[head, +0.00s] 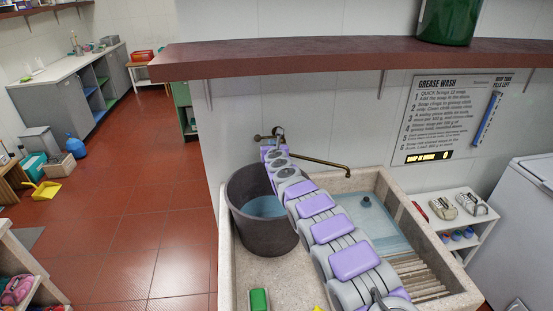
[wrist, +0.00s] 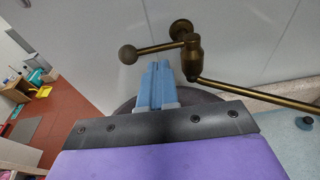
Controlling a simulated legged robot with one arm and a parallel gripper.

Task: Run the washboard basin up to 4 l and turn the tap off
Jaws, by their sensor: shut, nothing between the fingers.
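The stone basin (head: 232,283) stands against the wall with a ribbed washboard (head: 420,277) at its front right. Shallow-looking bluish water (head: 375,222) lies in its right part; I cannot read its volume. The brass tap (head: 325,162) is on the wall above, its spout reaching right over the basin; I make out no stream. In the wrist view the tap body (wrist: 191,58) carries a lever with a ball knob (wrist: 128,54) pointing left. My gripper (wrist: 157,66) is shut and empty, its blue fingertips just below the lever; I cannot tell whether they touch. My arm hides part of the basin.
A dark bucket (head: 244,222) holding water stands in the basin's left part, under my arm. A green block (head: 259,300) lies near the front. A red-brown shelf (head: 330,58) overhangs the tap. A grease-wash sign (head: 440,115) hangs at right. Open floor (head: 150,225) lies left.

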